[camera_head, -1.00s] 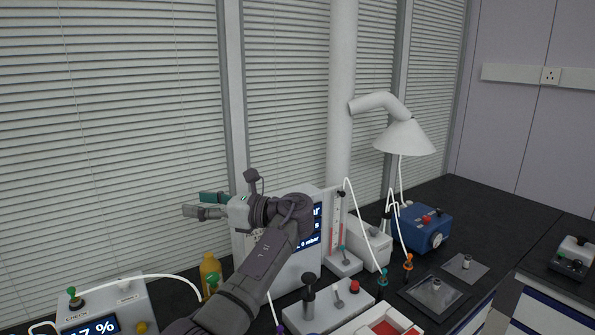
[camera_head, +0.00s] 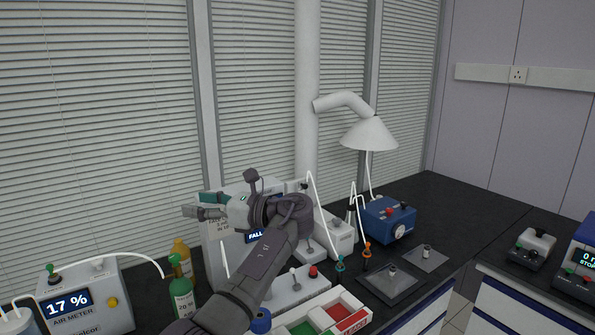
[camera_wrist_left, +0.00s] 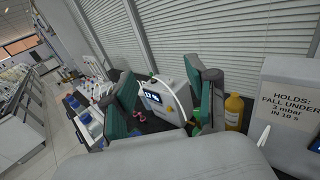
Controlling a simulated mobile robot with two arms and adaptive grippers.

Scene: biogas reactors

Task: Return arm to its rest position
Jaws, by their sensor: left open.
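My left gripper (camera_head: 205,204) is raised above the black bench in the head view, its arm coming up from the bottom. It points left, in front of the blinds and the grey unit with a "FALL" display. Its two teal-padded fingers stand apart with nothing between them. In the left wrist view the open fingers (camera_wrist_left: 165,100) frame the air meter (camera_wrist_left: 168,98) from a distance. My right gripper does not show.
The air meter (camera_head: 88,297), a green bottle (camera_head: 182,296) and a yellow bottle (camera_head: 181,252) stand at left. A compartment tray (camera_head: 348,303) lies at front. A blue box (camera_head: 388,220) sits under a white fume hood (camera_head: 369,133). The air around the gripper looks clear.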

